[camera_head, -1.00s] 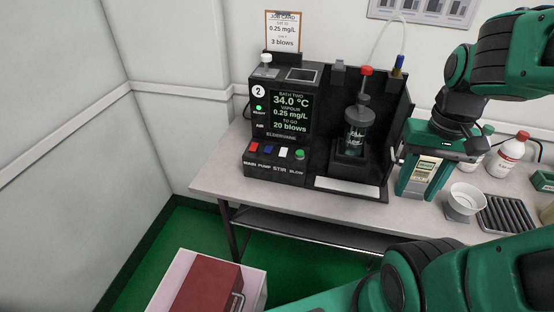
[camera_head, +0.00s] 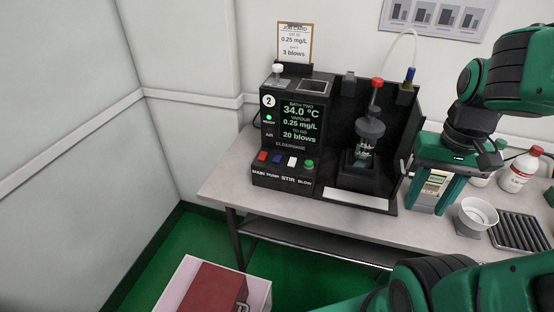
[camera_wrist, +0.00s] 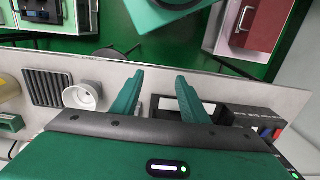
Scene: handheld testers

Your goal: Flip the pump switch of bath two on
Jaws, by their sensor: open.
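Bath two (camera_head: 302,146) is a black unit on the bench, with a "2" badge and a lit screen reading 34.0 °C, vapour 0.25 mg/L, 20 blows to go. The blue pump switch (camera_head: 277,159) sits on its lower front panel, between the red main switch (camera_head: 263,156) and the white stir switch (camera_head: 292,161). Whether it is flipped up or down is too small to tell. My gripper (camera_head: 432,204) is open and empty, pointing down right of the bath, well apart from the switch. In the wrist view, my gripper (camera_wrist: 159,78) shows spread fingers, and the blue switch (camera_wrist: 279,130) is at right.
A glass vessel (camera_head: 364,152) with a red-topped tube stands in the bath's right bay. Right of my gripper are a white cup (camera_head: 478,215), a black ribbed rack (camera_head: 519,231) and a white bottle with a red cap (camera_head: 518,172). A red case (camera_head: 208,292) sits low in front.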

